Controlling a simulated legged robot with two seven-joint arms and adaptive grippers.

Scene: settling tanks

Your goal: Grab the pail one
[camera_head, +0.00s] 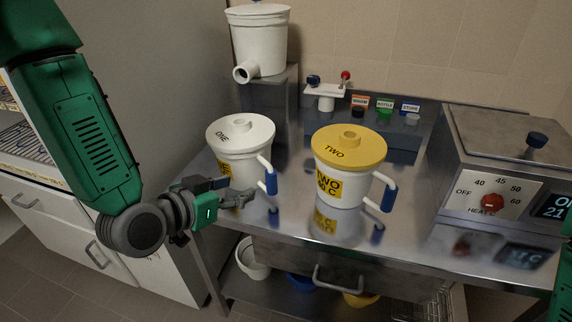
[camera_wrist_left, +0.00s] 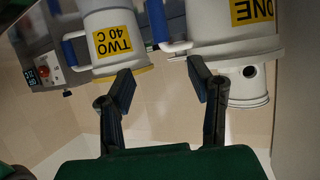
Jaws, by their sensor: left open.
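Pail one (camera_head: 235,135) is white with a white lid marked ONE, a yellow label and a blue-gripped side handle (camera_head: 270,181). It stands upright on the steel counter. My left gripper (camera_head: 236,190) is open and empty, low in front of the pail. In the left wrist view, which looks upside down, pail one (camera_wrist_left: 228,22) is beyond the right fingertip and its handle (camera_wrist_left: 158,22) lies beyond the gap between the fingers (camera_wrist_left: 163,80). I cannot tell whether a finger touches the pail. My right gripper is out of view.
Pail two (camera_head: 348,160), with a yellow lid, stands to the right; it also shows in the wrist view (camera_wrist_left: 112,42). A white spouted vessel (camera_head: 260,42) stands behind on a steel block. A heater box (camera_head: 500,180) is at right. Buckets sit on the shelf below.

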